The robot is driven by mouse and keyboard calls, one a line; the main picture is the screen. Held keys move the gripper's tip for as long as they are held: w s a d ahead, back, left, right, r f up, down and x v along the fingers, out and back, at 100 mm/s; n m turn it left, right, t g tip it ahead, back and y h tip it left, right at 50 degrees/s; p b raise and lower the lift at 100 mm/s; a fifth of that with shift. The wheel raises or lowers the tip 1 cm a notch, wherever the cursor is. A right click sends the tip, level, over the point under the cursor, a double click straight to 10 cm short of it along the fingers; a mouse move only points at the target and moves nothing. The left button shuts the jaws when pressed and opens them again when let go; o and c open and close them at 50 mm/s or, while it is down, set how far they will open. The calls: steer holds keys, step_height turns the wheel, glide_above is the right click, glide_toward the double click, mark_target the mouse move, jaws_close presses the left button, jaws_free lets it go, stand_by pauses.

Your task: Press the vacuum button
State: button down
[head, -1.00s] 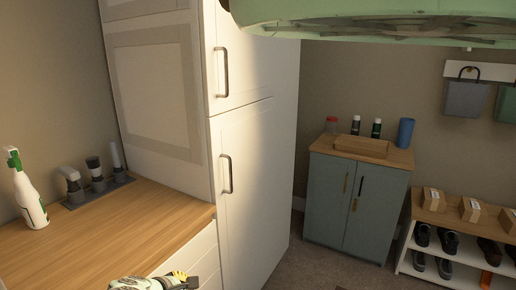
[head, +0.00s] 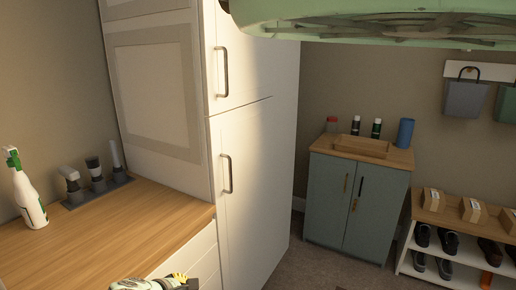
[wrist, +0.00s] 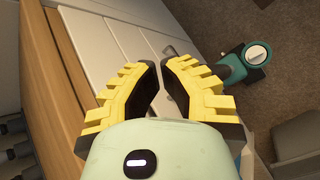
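A teal device with a round white top (wrist: 256,54), which looks like the vacuum, stands on the brown floor at the upper right of the wrist view. It is right of and beyond my fingertips, not touching them. I cannot make out its button clearly. I do not see this device in the head view. My gripper (wrist: 160,64) has yellow ribbed fingers with dark inner pads. Its tips come almost together with nothing between them. In the head view my gripper (head: 180,281) shows only partly at the bottom edge, in front of the wooden counter.
The wooden counter (head: 90,240) holds a spray bottle (head: 29,190) at the left. A tall white cabinet (head: 250,190) stands beside it. A teal cabinet (head: 330,205) and a shoe rack (head: 455,262) stand at the back right. Some floor shows between them.

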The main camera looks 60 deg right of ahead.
steer(key=shift+r, duration=0.3)
step_height(320, 180, up, 6)
steer(key=p, duration=0.6)
stand_by(0.3)
